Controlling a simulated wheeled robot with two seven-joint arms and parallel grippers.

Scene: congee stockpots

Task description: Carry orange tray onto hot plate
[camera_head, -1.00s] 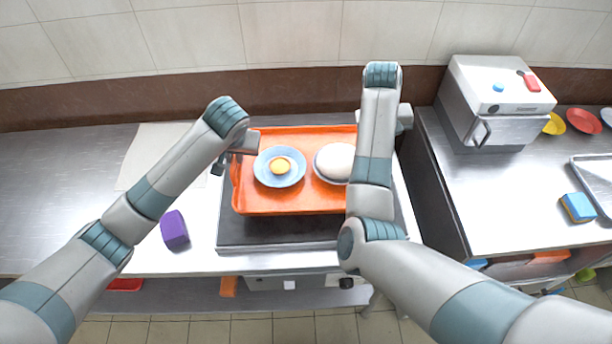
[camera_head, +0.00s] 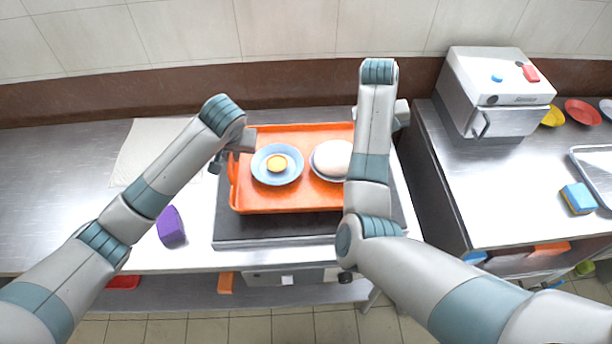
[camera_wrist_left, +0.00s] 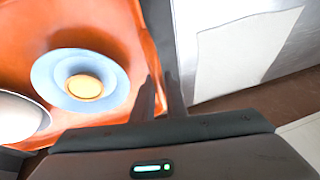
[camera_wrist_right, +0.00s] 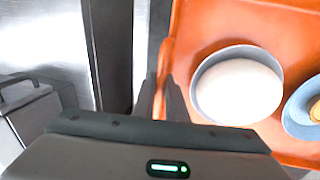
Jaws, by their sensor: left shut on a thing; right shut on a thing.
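The orange tray (camera_head: 290,203) lies over the dark hot plate (camera_head: 275,230); I cannot tell whether they touch. On the tray are a blue plate (camera_head: 262,176) with a round yellow-orange item (camera_head: 277,164) and a bowl with a white mound (camera_head: 332,158). My left gripper (camera_head: 228,160) is shut on the tray's left edge, also seen in the left wrist view (camera_wrist_left: 160,95). My right gripper, largely hidden behind its arm in the head view, is shut on the tray's right edge in the right wrist view (camera_wrist_right: 160,95).
A purple block (camera_head: 171,227) lies left of the hot plate, and a pale sheet (camera_head: 140,152) lies behind it. On the right counter are a white-topped metal appliance (camera_head: 500,100), a blue and yellow sponge (camera_head: 578,198) and small coloured dishes (camera_head: 583,112). A gap separates the counters.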

